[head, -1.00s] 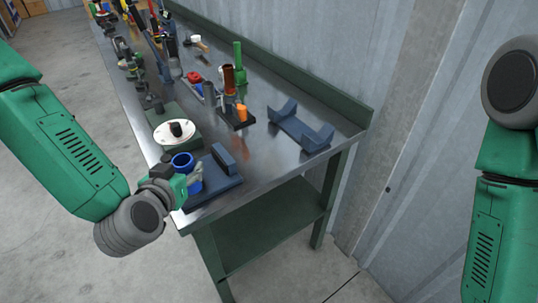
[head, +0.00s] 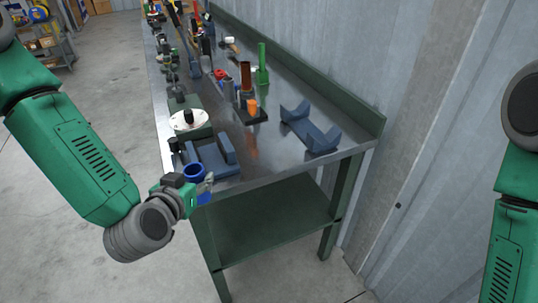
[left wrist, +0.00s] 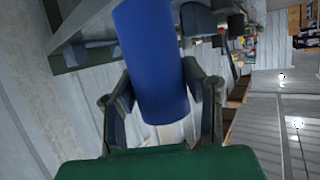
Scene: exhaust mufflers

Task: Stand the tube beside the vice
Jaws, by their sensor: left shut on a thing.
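My left gripper (head: 190,188) is shut on a blue tube (head: 194,171), an open-topped cylinder. The tube is held roughly upright at the front left corner of the bench, apparently just off its edge. In the left wrist view the tube (left wrist: 152,55) lies between the two fingers of the gripper (left wrist: 158,88). A low blue-grey fixture with a raised jaw-like block, which looks like the vice (head: 226,150), sits on the bench just behind the tube. The gripper hides part of the tube. My right gripper is out of view.
The metal bench (head: 275,165) has a blue-grey cradle (head: 310,130) at its right and a round white-topped fixture (head: 189,121) at its left. A dark stand (head: 245,116) holds coloured cylinders. Tools crowd the far end. Bare benchtop lies between vice and cradle.

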